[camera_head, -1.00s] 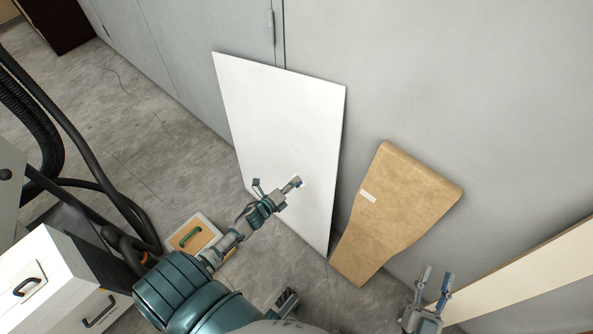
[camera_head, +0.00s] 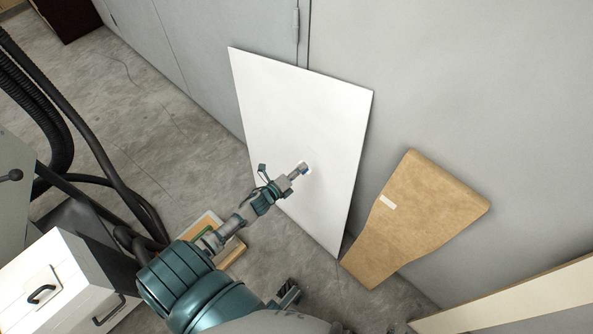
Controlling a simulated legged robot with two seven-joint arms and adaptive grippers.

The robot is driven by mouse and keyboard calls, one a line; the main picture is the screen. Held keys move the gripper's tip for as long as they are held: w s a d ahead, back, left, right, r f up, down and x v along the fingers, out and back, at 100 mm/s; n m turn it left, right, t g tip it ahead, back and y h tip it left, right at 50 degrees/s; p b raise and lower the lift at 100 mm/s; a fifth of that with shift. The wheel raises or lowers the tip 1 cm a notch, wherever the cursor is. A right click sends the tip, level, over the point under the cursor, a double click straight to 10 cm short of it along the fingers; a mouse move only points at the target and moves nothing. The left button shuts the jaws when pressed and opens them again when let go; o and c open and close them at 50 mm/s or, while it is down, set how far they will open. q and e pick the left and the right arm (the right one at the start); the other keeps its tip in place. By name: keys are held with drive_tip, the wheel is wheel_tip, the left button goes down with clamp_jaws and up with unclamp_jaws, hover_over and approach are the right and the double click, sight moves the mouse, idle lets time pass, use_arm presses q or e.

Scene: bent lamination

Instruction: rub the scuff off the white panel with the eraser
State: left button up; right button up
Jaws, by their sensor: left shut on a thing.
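The white panel (camera_head: 290,110) leans upright against the grey wall, its lower edge on the concrete floor. My left gripper (camera_head: 301,170) reaches in from the lower left and is at the panel's lower middle. It is shut on the eraser (camera_head: 307,168), of which only a small whitish end shows beside the fingertips, at or very near the panel face. I cannot tell for sure whether it touches. No scuff can be made out; the gripper and eraser cover part of the surface.
A brown curved board (camera_head: 420,210) with a pale label leans right of the panel. A pale plank (camera_head: 520,297) is at the lower right. A white drawer cabinet (camera_head: 60,275) and black hoses (camera_head: 100,150) stand left. A wooden board (camera_head: 232,254) lies on the floor behind my left arm.

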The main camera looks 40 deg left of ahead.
sight(318, 154)
use_arm(q)
drive_tip(key=shift+w+d, duration=0.35)
drive_tip(key=shift+d, duration=0.1)
drive_tip(key=shift+w+f+b, duration=0.25)
drive_tip(key=shift+w+b, duration=0.55)
drive_tip(key=shift+w, duration=0.6)
drive_tip(key=shift+w+f+b, duration=0.2)
drive_tip(key=shift+w+b, duration=0.55)
drive_tip(key=shift+w, duration=0.75)
use_arm(e)
drive_tip(key=w+a+r+t+y, duration=0.1)
drive_tip(key=w+a+r+t, duration=0.1)
drive_tip(key=w+t, duration=0.3)
drive_tip(key=w+r, duration=0.1)
drive_tip(key=w, duration=0.2)
drive_tip(key=shift+a+r+y, duration=0.3)
drive_tip(key=shift+a, duration=0.05)
use_arm(q)
drive_tip(key=shift+w+a+f, duration=0.1)
drive_tip(key=shift+w+a, duration=0.05)
use_arm(e)
drive_tip(key=shift+a, duration=0.15)
use_arm(q)
drive_tip(key=shift+w+a+f, duration=0.1)
drive_tip(key=shift+w+a, duration=0.05)
drive_tip(key=shift+w, duration=0.1)
use_arm(e)
drive_tip(key=shift+s+a+f, duration=0.1)
drive_tip(key=shift+a+f, duration=0.05)
drive_tip(key=shift+a, duration=0.05)
